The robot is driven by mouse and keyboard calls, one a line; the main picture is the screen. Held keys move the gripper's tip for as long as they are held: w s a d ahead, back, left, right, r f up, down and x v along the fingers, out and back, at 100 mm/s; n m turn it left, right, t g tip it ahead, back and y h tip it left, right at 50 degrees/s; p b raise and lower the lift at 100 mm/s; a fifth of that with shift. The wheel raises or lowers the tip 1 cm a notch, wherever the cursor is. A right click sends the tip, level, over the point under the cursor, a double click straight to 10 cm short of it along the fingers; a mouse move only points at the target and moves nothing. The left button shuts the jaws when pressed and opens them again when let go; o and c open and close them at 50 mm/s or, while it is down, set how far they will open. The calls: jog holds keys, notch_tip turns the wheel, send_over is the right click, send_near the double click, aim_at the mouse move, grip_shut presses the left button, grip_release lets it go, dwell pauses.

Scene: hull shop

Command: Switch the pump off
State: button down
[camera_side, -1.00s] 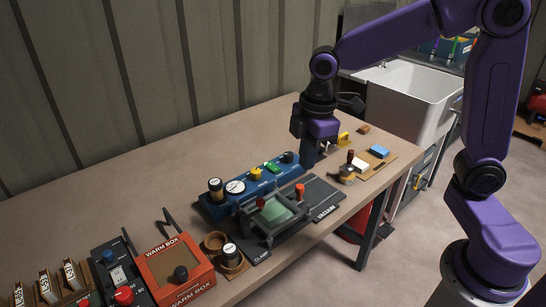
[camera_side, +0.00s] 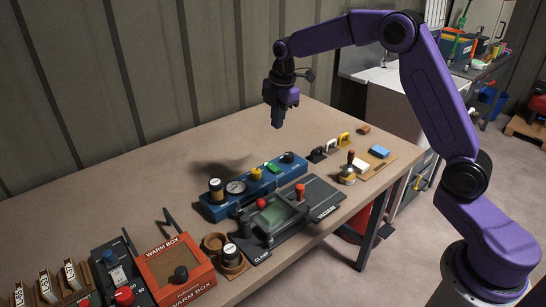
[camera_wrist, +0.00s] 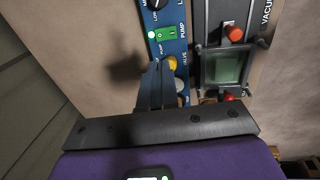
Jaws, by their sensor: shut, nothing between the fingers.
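The blue pump panel (camera_side: 222,211) lies along the bench. Its green rocker switch (camera_side: 273,167), marked PUMP, also shows in the wrist view (camera_wrist: 166,34) with O and I marks. I cannot tell which side is pressed. A pale, bright lamp (camera_wrist: 152,35) is beside the switch. A yellow valve knob (camera_wrist: 171,63) and a round gauge (camera_side: 236,187) are on the same panel. My gripper (camera_side: 277,124) is shut and empty, held above and behind the panel, apart from it. In the wrist view the shut fingers (camera_wrist: 154,70) hide part of the panel near the valve and gauge.
A dark vacuum clamp frame with a green window (camera_side: 274,211) and red-topped handles is in front of the panel. An orange warm box (camera_side: 176,270) is at the left. A sanding block tray (camera_side: 372,168) and small clips (camera_side: 330,146) are at the right. The bench behind the panel is clear.

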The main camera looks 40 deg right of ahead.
aim_at(273, 165)
jog(key=f, duration=0.4)
jog(key=w+f, duration=0.1)
jog(key=f, duration=0.4)
jog(key=w+f, duration=0.1)
jog(key=f, duration=0.4)
dwell(0.4)
jog(key=shift+w+f+g, duration=0.15)
jog(key=shift+f+g, duration=0.1)
jog(key=shift+g, duration=0.15)
jog(key=shift+s, duration=0.25)
